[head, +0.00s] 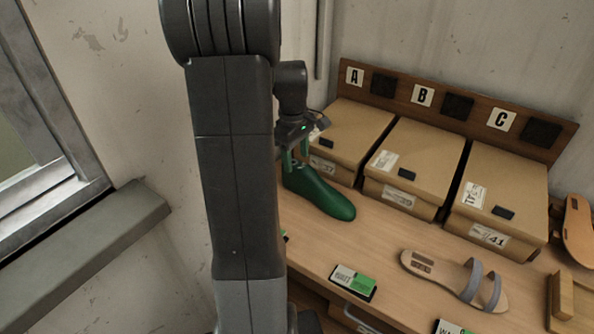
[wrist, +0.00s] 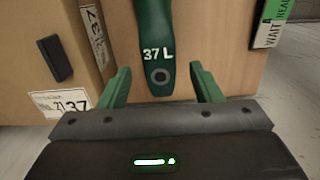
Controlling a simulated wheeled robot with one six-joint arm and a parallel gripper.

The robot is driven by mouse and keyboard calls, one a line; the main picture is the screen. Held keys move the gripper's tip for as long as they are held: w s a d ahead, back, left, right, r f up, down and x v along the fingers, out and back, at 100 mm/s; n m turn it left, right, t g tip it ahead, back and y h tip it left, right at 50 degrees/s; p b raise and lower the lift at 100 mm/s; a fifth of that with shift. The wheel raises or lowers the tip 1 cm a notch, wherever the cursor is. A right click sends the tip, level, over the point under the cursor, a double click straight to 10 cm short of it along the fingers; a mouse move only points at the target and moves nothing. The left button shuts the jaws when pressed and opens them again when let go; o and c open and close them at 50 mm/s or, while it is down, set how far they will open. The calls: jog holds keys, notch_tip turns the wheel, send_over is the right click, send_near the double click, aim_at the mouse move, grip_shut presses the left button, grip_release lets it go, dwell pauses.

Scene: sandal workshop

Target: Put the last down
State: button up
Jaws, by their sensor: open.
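The green last (head: 322,197) lies on the wooden bench in front of the box under letter A, its toe pointing right and toward the front. In the wrist view the last (wrist: 154,28) shows the marking "37 L" and a round hole near its end. My gripper (head: 294,160) is just above the last's heel end. In the wrist view my gripper (wrist: 162,78) is open, with one green finger on each side of the last's end and a visible gap at both sides. My arm hides the bench's left end in the head view.
Cardboard boxes stand under letters A (head: 345,130), B (head: 412,160) and C (head: 500,190). A box marked 37 (wrist: 35,60) is close left of my gripper. A sandal (head: 440,270) and a green-and-white wait sign (head: 352,282) lie toward the front. Bare bench lies right of the last.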

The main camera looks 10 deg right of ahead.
jog(key=shift+a+r, duration=0.1)
jog(key=shift+r, duration=2.45)
